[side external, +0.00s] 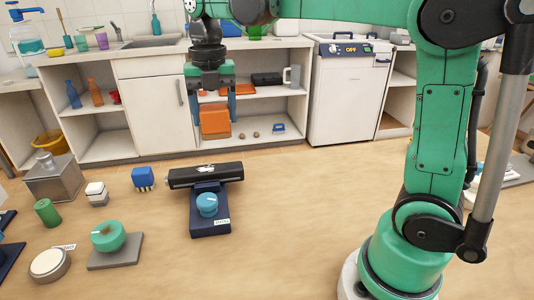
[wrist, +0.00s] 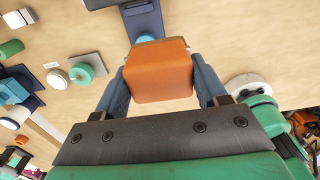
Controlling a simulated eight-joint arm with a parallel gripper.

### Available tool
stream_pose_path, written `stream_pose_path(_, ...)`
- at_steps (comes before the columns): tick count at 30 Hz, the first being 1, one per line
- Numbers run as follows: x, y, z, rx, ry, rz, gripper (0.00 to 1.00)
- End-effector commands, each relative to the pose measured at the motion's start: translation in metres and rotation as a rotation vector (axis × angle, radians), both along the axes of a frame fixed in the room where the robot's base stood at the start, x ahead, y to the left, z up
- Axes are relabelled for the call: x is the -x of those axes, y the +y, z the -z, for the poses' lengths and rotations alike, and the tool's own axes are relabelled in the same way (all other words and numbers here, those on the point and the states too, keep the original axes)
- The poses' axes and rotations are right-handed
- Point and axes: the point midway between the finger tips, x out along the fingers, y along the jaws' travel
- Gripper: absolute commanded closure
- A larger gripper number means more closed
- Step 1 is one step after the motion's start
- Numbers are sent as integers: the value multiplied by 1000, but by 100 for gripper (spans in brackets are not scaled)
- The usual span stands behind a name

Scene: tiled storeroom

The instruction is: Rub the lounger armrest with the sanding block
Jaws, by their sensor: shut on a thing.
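An orange block (side external: 214,122), which I take for the sanding block, is held between the blue fingers of my gripper (side external: 213,108). In the wrist view the orange block (wrist: 158,72) fills the space between the fingertips of my gripper (wrist: 158,80). A black padded bar (side external: 180,179), which looks like the lounger armrest, lies across a dark blue stand (side external: 209,226) with a round blue knob (side external: 207,204). The block is in the air, apart from the bar. In the wrist view the stand (wrist: 145,20) is at the top, partly hidden by the block.
Left of the stand are a small blue block (side external: 143,178), a green knob on a grey plate (side external: 109,236), a green cylinder (side external: 47,212) and a metal box (side external: 53,180). The table right of the stand is clear up to my base. Shelves stand behind.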

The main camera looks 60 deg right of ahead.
Motion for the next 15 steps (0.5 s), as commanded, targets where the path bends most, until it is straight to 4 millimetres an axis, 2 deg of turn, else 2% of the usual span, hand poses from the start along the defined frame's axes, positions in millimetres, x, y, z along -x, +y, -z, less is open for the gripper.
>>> stream_pose_path(1, -14, -8, 6, 0, 0, 3, 77)
stream_pose_path(6, -43, -26, 25, 0, 0, 2, 77)
stream_pose_path(10, -54, -35, 35, 0, 0, 0, 77)
stream_pose_path(15, -59, -38, 42, 0, 0, -1, 77)
